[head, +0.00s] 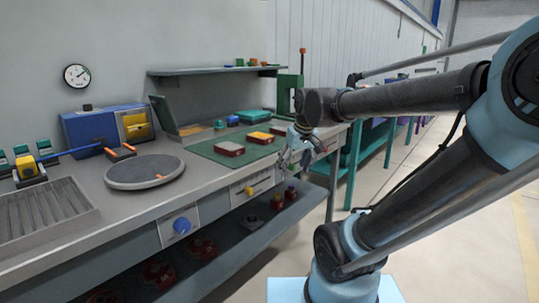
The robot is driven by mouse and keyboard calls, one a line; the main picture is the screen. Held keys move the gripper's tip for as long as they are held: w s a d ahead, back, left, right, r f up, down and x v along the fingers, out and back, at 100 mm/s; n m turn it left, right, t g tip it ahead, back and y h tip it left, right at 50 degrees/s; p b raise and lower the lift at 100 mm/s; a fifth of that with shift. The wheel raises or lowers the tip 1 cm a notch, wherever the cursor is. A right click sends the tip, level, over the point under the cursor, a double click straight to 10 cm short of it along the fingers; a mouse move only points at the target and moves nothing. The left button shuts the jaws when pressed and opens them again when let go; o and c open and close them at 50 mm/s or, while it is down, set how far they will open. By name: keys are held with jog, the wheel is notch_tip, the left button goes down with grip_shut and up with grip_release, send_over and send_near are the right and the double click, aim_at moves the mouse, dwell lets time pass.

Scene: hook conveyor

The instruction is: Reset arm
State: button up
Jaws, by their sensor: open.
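My arm reaches in from the right in the head view. My gripper (294,158) hangs at the front edge of the workbench (210,180), near the right end of the green mat (205,149). Its fingers look apart and I see nothing held between them. The fingertips are small in the view. A red and white block (229,149) and a yellow-topped block (260,138) lie on the mat, to the left of my gripper and apart from it.
A round grey turntable (145,172), a ridged tray (45,215) and a blue machine (95,131) stand on the left of the bench. A lower shelf (235,235) holds dark red parts. A green press (291,90) stands behind. The floor (440,220) at right is clear.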

jog(key=s+d+f+m+g+h, duration=0.1)
jog(key=s+d+f+m, duration=0.3)
jog(key=s+d+f, duration=0.6)
jog(key=s+f, duration=0.3)
jog(key=s, duration=0.1)
jog(key=shift+d+h, duration=0.3)
jog(key=shift+d, duration=0.1)
jog(key=shift+w+f+g, duration=0.2)
jog(key=shift+w+g, duration=0.1)
jog(key=shift+w, duration=0.1)
jog(key=shift+o, duration=0.4)
